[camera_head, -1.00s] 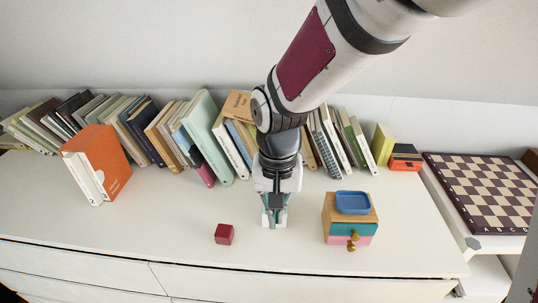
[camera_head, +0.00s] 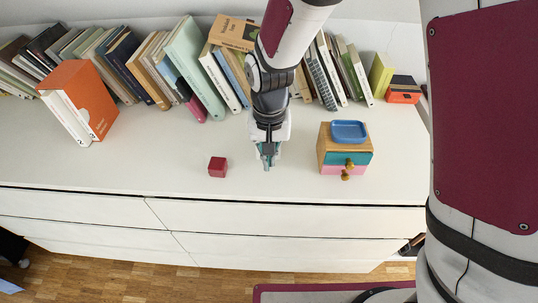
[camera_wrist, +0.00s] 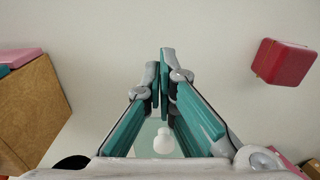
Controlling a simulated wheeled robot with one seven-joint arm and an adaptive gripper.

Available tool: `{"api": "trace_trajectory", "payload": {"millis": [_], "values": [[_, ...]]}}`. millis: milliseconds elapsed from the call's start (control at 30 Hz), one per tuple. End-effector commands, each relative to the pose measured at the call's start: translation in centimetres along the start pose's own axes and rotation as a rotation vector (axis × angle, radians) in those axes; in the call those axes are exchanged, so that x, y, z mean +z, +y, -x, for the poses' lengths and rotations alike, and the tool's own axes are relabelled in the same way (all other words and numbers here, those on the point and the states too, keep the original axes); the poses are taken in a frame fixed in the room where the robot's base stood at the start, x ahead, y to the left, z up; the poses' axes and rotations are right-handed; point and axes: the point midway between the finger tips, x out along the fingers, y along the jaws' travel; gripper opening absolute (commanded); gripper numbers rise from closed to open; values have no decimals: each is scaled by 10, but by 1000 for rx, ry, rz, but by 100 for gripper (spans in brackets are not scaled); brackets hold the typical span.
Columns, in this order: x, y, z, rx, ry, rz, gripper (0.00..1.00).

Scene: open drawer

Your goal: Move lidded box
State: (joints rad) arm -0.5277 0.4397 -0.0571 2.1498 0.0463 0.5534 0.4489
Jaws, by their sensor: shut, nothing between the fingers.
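A small red box (camera_head: 217,167) with rounded edges and a seam near its top stands on the white dresser top. It also shows at the upper right of the wrist view (camera_wrist: 284,62). My gripper (camera_head: 267,165) points down over the dresser top, to the right of the red box and apart from it. In the wrist view its teal fingers (camera_wrist: 161,65) meet at the tips with nothing between them.
A small wooden drawer unit (camera_head: 330,150) with teal and pink drawers stands right of my gripper, a blue tray (camera_head: 349,130) on top. Books line the back, with an orange book (camera_head: 88,95) at left. The dresser top between is clear.

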Motion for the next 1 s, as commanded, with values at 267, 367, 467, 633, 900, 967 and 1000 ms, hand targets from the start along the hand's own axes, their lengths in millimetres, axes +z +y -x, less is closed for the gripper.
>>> {"api": "trace_trajectory", "payload": {"millis": [267,367,467,633,900,967,1000], "values": [[-2,0,0,0,0,0,0],[-3,0,0,0,1,0,0],[-13,0,0,0,1,-1,0],[-50,0,-1,-1,2,-2,0],[-90,0,0,0,0,0,0],[-92,0,0,0,0,1,0],[-93,0,0,0,0,1,0]]}}
